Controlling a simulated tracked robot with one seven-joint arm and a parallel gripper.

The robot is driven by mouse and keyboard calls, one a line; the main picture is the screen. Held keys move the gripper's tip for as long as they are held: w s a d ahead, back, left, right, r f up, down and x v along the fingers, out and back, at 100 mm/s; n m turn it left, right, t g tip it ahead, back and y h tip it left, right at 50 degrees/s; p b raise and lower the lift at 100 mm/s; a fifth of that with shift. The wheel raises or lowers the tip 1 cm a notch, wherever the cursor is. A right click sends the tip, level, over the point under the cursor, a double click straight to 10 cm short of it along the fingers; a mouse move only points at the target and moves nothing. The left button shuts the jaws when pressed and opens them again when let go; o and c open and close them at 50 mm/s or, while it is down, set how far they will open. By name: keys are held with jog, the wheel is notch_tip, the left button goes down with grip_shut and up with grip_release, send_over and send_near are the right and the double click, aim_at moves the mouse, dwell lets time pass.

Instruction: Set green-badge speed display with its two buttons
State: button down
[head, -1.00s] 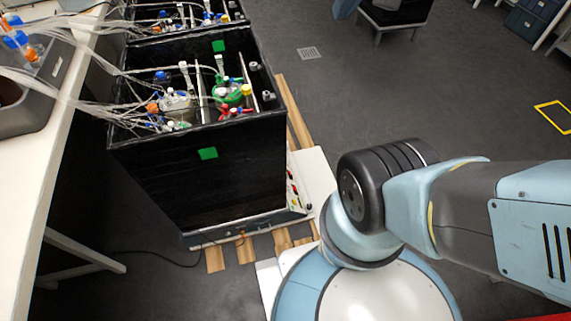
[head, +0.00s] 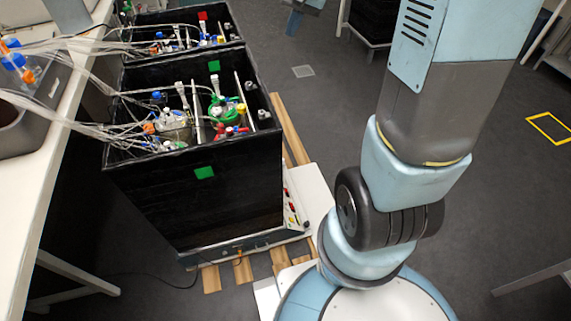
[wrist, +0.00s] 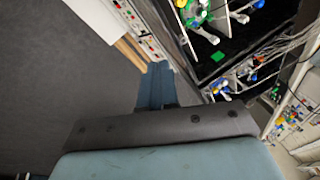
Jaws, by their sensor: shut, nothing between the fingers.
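The green-badge shaker is a tall black box (head: 225,205) at the left centre of the head view, with green square badges (head: 204,173) on its front and far walls. A green badge (wrist: 217,56) also shows in the wrist view. A narrow panel with small coloured controls (head: 292,208) runs along the box's lower right side; a similar panel (wrist: 138,32) shows in the wrist view. The speed display and its two buttons cannot be told apart at this size.
A second black box with a red badge (head: 203,16) stands behind. Tubes run from the vessels to the white bench (head: 55,165) at left. Wooden slats (head: 242,270) lie under the shaker. Open grey floor (head: 320,120) lies to its right.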

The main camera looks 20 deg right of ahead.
jog(key=m, duration=0.1)
send_over(286, 202)
jog(key=w+d, duration=0.2)
jog(key=w, duration=0.2)
notch_tip(286, 202, down, 7)
jog(key=w+d+f+m+y, duration=0.1)
jog(key=w+f, duration=0.2)
jog(key=f, duration=0.2)
jog(key=w+d+f+m, duration=0.1)
jog(key=w+f, duration=0.2)
jog(key=f, duration=0.3)
jog(key=w+d+f+m+g+y, duration=0.1)
jog(key=w+f+m, duration=0.1)
jog(key=f, duration=0.7)
jog(key=w+d+f+m, duration=0.2)
jog(key=f, duration=0.8)
jog(key=s+f+m, duration=0.2)
jog(key=s+f, duration=0.2)
jog(key=f, duration=0.9)
jog(key=s+d+f+m+g, duration=0.1)
jog(key=s+f, duration=0.4)
jog(key=f, duration=0.9)
jog(key=s+f+m, duration=0.3)
jog(key=s+f, duration=0.2)
jog(key=f, duration=0.8)
jog(key=shift+d+f+m+g, duration=0.25)
jog(key=shift+d+m+g, duration=0.05)
jog(key=shift+g, duration=0.1)
jog(key=shift+f, duration=0.1)
